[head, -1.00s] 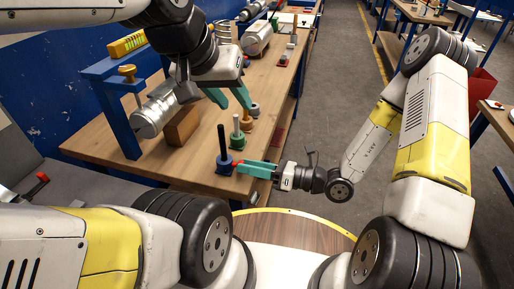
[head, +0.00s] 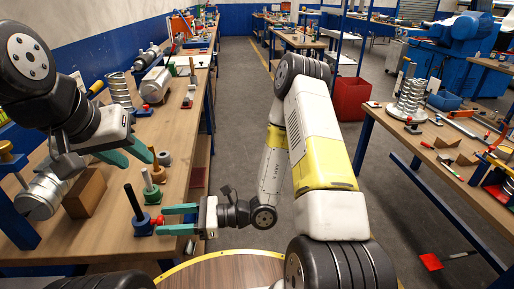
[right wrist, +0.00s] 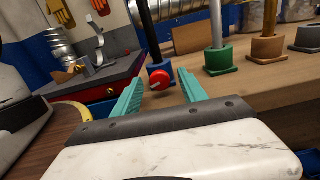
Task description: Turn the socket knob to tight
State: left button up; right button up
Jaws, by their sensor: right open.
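The blue socket (head: 141,227) stands near the front right edge of the workbench, with a black rod upright in it. Its red knob (head: 160,220) faces my right gripper (head: 164,219). That gripper is open, its teal fingers on either side of the knob. In the right wrist view the knob (right wrist: 160,80) sits between the fingertips and bears a white line. I cannot tell whether the fingers touch it. My left gripper (head: 138,162) is open and empty above the bench, behind the sockets.
A green socket (head: 151,195) and a brown socket (head: 158,176) stand behind the blue one. Another bench (head: 385,143) with tools stands on the right, across open floor.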

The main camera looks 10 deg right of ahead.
jog(key=shift+n, duration=0.7)
jog(key=d, duration=0.8)
jog(key=a+m, duration=0.3)
jog(key=a, duration=0.1)
jog(key=a+m, duration=0.3)
jog(key=a, duration=0.2)
jog(key=shift+d+n, duration=0.15)
jog(key=shift+n, duration=0.45)
jog(key=n, duration=0.3)
jog(key=shift+n, duration=0.3)
jog(key=shift+d+n, duration=0.3)
jog(key=shift+d, duration=0.05)
jog(key=d, duration=0.8)
jog(key=s+d+r+n+g+h, duration=0.4)
jog(key=s+r+n+g+h, duration=0.25)
jog(key=r+n, duration=0.55)
jog(key=w+d+r+n+t+h, duration=0.1)
jog(key=d+r+n+t+h, duration=0.5)
jog(key=d, duration=0.6)
notch_tip(320, 180, up, 3)
jog(key=t+h, duration=0.2)
jog(key=t, duration=0.1)
jog(key=shift+d+n, duration=0.25)
jog(key=shift+n, duration=0.05)
